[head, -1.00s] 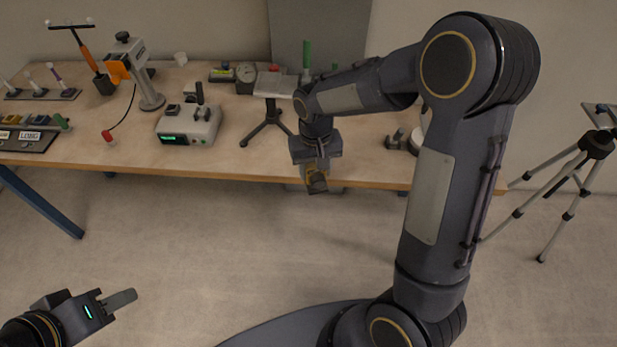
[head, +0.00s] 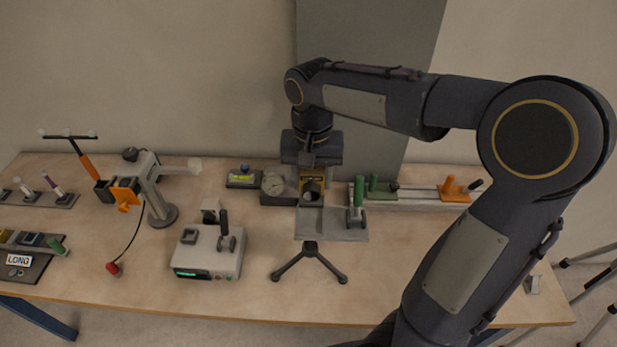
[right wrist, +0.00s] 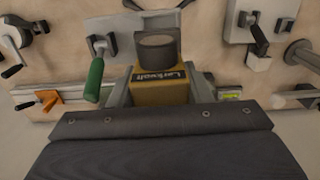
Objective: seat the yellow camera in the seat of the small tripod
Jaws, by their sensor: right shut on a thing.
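My right gripper (head: 312,190) is shut on the yellow camera (head: 312,178), its jaws pointing down at the table. In the right wrist view the yellow camera (right wrist: 160,88) sits between the fingers, with its round grey lens outward. A clamp with a green lever (head: 359,190) stands at the plate's right; the lever also shows beside the camera in the right wrist view (right wrist: 94,80). My left gripper is out of view.
A grey box with a green display (head: 210,252) stands left of the tripod. A rail with an orange handle (head: 448,188) lies at the back right. The table right of the tripod is largely clear.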

